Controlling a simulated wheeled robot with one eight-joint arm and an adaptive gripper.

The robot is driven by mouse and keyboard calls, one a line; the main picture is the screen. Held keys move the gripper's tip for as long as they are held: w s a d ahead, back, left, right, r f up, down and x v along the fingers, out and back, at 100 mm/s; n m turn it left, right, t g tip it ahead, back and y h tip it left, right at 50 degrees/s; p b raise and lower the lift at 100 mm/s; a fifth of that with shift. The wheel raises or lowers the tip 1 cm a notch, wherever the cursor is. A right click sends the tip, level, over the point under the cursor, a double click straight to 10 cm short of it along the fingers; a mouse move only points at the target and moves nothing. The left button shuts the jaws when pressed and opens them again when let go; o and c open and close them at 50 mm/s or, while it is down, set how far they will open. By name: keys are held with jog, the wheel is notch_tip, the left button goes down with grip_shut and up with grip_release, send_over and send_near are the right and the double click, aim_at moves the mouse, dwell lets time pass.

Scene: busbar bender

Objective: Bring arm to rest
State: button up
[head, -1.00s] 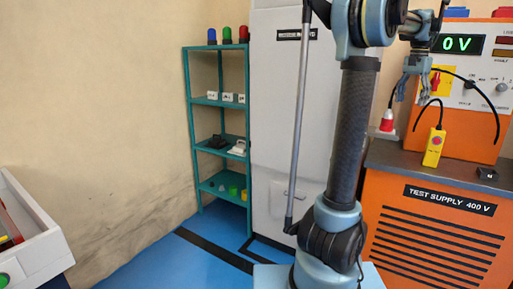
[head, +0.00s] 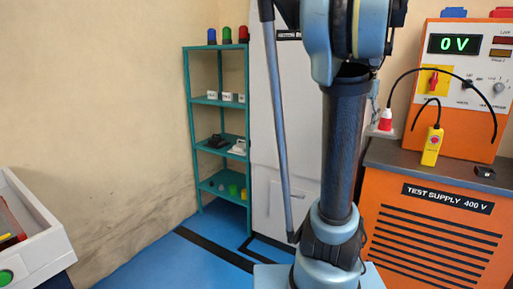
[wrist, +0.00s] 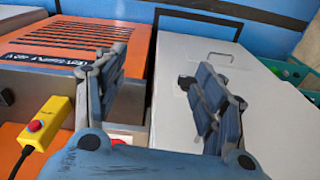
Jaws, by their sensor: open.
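My gripper (wrist: 160,100) shows in the wrist view with its two blue-grey fingers spread apart and nothing between them. It is open and empty. Beyond the fingers lie the orange test supply cabinet (wrist: 50,40) on the left and a pale grey cabinet (wrist: 235,65) on the right. In the head view my arm stands upright in front of the grey cabinet (head: 275,130), and its upper joints run past the top edge. The gripper is hidden in the head view.
The orange test supply (head: 435,245) stands right of my arm, with a 0 V panel (head: 465,85) and a yellow pendant (head: 432,147). A teal shelf (head: 218,100) stands left of the grey cabinet. A white-edged bench (head: 35,240) is at far left. Blue floor (head: 150,260) between is clear.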

jog(key=s+a+f+n, duration=0.3)
jog(key=s+a+f, duration=0.6)
jog(key=f, duration=0.4)
jog(key=s+a+f+n+t, duration=0.1)
jog(key=s+a+f+n, duration=0.3)
jog(key=s+a+f, duration=0.5)
notch_tip(320, 180, down, 4)
jog(key=shift+s+a+r+n+t, duration=0.15)
jog(key=shift+s+a+n+t, duration=0.15)
jog(key=shift+a, duration=0.3)
jog(key=shift+w+f, duration=0.2)
jog(key=shift+w, duration=0.25)
